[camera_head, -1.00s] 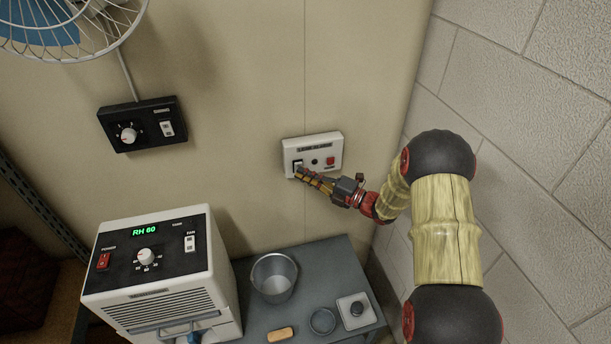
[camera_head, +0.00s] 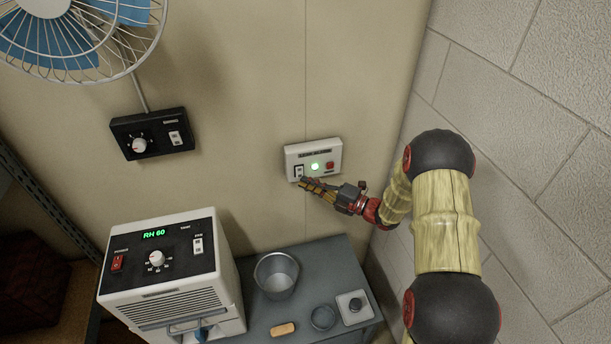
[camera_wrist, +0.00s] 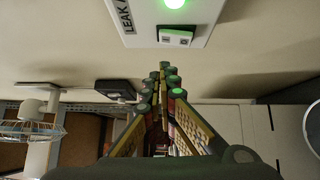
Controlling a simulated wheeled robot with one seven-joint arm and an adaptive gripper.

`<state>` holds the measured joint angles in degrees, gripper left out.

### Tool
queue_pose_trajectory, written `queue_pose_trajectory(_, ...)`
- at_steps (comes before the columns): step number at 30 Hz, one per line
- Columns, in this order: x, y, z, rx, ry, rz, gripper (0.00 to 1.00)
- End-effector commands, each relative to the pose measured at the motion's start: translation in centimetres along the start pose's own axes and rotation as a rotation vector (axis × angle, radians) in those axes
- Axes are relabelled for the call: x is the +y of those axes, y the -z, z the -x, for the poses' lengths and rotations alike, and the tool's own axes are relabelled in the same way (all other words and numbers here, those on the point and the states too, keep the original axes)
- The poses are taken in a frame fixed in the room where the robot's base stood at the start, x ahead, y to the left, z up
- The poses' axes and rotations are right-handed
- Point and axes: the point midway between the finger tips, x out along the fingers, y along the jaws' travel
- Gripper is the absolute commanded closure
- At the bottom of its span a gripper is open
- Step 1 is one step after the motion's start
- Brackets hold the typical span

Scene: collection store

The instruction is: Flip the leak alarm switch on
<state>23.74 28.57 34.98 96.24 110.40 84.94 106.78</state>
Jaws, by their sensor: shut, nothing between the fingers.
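The lamp glows green. In the wrist view the box's label reads "LEAK A", the lamp (camera_wrist: 175,3) is bright green, and the rocker switch (camera_wrist: 176,37) shows ahead of the fingers. My gripper (camera_head: 304,184) is shut and empty, its tips just below the switch; in the wrist view the fingertips (camera_wrist: 168,72) are close together and look apart from the switch.
A white dehumidifier (camera_head: 165,287) reading RH 60 stands at the lower left. A grey table (camera_head: 340,262) holds a metal bucket (camera_head: 276,275) and small items. A black control box (camera_head: 152,133) and a fan (camera_head: 75,35) are at the upper left. A block wall (camera_head: 530,150) bounds the right.

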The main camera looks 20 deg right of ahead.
Motion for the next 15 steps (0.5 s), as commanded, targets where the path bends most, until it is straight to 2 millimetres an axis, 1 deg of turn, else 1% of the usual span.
queue_pose_trajectory(1,0.6,0.0,1.1,-0.003,0.000,-0.002,1.00)
queue_pose_trajectory(3,0.7,-0.1,2.7,-0.004,0.001,-0.001,1.00)
queue_pose_trajectory(9,1.1,-0.1,6.8,-0.004,0.001,-0.001,1.00)
queue_pose_trajectory(12,1.3,-0.1,8.3,-0.002,0.000,-0.001,1.00)
queue_pose_trajectory(15,1.4,0.0,9.3,0.000,0.000,0.000,1.00)
